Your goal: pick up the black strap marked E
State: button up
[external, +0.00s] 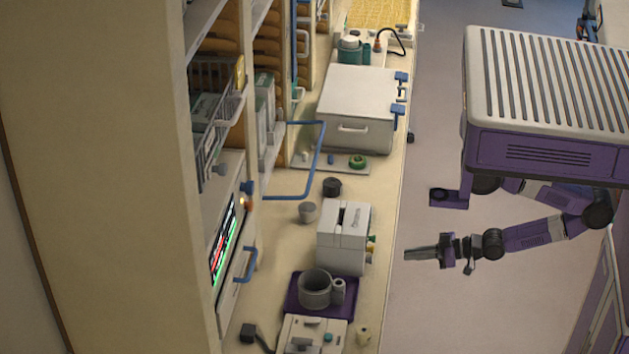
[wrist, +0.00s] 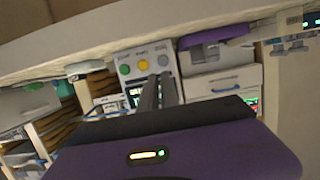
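I cannot make out a black strap with a readable E in either view. A small dark round item (external: 332,187) sits on the counter behind the white box device, but I cannot tell whether it is a strap, and no letter shows on it. My gripper (external: 407,254) is out over the floor to the right of the counter, level with the white box device and apart from it. In the wrist view, my gripper's two dark fingers (wrist: 158,78) lie close together with nothing visible between them.
The long counter (external: 285,250) holds the white box device (external: 342,240), a purple tray (external: 293,303) with a grey mug (external: 314,288), a grey cup (external: 308,212), and a large white case (external: 356,105). A blue rail (external: 318,160) projects from the shelves. The floor (external: 440,310) around my gripper is clear.

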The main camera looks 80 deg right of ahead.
jog(key=o, duration=1.5)
jog(key=w+d+m+h+p, duration=0.1)
jog(key=w+d+m+h, duration=0.1)
jog(key=d, duration=0.5)
jog(key=w+d+m+g+h+p, duration=0.1)
jog(key=w+d+m+h, duration=0.1)
jog(key=d, duration=0.5)
jog(key=w+d+f+m+g+h, duration=0.1)
jog(key=w+d+m+h, duration=0.1)
jog(key=w+d, duration=0.3)
jog(key=shift+w+d+f+h+p, duration=0.1)
jog(key=shift+d+h+p, duration=0.3)
jog(key=shift+d+h, duration=0.75)
jog(key=shift+g+y, duration=0.4)
jog(key=shift+y, duration=0.15)
jog(key=w+d, duration=0.2)
jog(key=w+d+f+b, duration=0.1)
jog(key=w+d, duration=0.2)
jog(key=shift+f, duration=0.1)
jog(key=n+y+b, duration=0.1)
jog(key=y+b, duration=0.1)
send_near(337, 184)
jog(key=shift+w+d+f, duration=0.4)
jog(key=shift+w+f, duration=0.2)
jog(key=shift+f, duration=0.1)
jog(key=shift+w+d, duration=0.25)
jog(key=shift+w, duration=0.2)
jog(key=shift+p+x, duration=1)
jog(key=shift+x, duration=2.6)
